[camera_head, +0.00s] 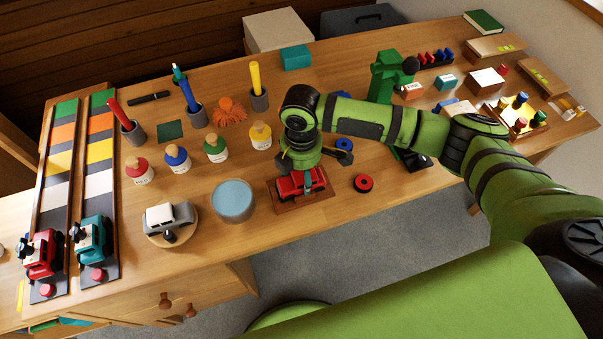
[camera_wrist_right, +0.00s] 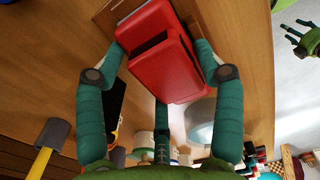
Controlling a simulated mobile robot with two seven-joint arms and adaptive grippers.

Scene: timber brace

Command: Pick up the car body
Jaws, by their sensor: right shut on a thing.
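The red car body (camera_head: 297,185) is at a wooden base (camera_head: 304,203) near the table's front edge. My right gripper (camera_head: 302,177) reaches down over it from above. In the right wrist view, the red car body (camera_wrist_right: 160,60) sits between my right gripper's teal fingers (camera_wrist_right: 162,68), which are shut on its sides. A strip of the wooden base (camera_wrist_right: 108,15) shows behind it. I cannot tell whether the body is clear of the base. My left gripper (camera_wrist_right: 298,38) shows small at that view's upper right, its fingers spread and empty.
A blue-topped tin (camera_head: 233,200) and a grey-white car (camera_head: 170,218) on a round stand are to the left. A red ring (camera_head: 363,183) lies just right. Paint bottles (camera_head: 216,148) stand behind. Two striped tracks (camera_head: 59,185) fill the far left.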

